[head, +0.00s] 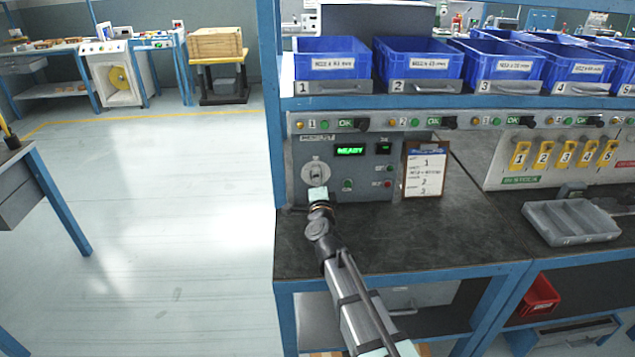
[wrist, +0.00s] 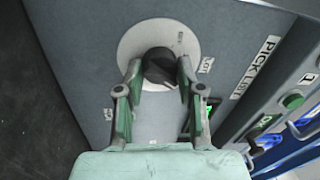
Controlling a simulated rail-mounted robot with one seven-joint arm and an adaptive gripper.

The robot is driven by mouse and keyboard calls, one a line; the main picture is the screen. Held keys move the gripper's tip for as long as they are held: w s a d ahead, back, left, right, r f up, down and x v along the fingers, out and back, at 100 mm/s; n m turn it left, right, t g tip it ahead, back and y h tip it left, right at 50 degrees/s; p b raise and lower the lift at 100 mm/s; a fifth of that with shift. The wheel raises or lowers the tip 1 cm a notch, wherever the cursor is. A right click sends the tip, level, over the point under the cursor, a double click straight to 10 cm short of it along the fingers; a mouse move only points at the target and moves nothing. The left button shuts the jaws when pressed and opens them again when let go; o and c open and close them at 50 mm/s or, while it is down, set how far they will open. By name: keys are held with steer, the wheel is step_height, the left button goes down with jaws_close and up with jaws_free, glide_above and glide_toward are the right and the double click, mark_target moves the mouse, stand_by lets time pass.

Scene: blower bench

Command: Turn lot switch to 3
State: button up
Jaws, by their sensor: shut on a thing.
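The lot switch is a black knob (wrist: 160,66) on a round pale dial plate (wrist: 133,44), with a LOT label beside it in the wrist view. In the head view the dial (head: 315,172) sits at the left of the grey control panel. My gripper (wrist: 160,76) is shut on the knob, one finger on each side of it. In the head view my gripper (head: 319,195) reaches the dial from below and covers its lower part. The dial's numbers and the setting the knob points to are too small to read.
The panel has a green READY display (head: 350,151), a small second display (head: 383,148) and several buttons. A clipboard (head: 424,170) leans to its right. Blue bins (head: 333,60) line the shelf above. A grey divided tray (head: 571,222) lies right on the dark bench top.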

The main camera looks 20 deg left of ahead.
steer(key=m, duration=0.5)
steer(key=shift+w+a+m+h+b, duration=0.1)
steer(key=shift+m+h+b, duration=0.2)
steer(key=shift+b, duration=0.05)
stand_by(0.4)
steer(key=o, duration=1.2)
steer(key=shift+c, duration=0.2)
steer(key=v, duration=1.2)
steer(key=shift+f, duration=0.1)
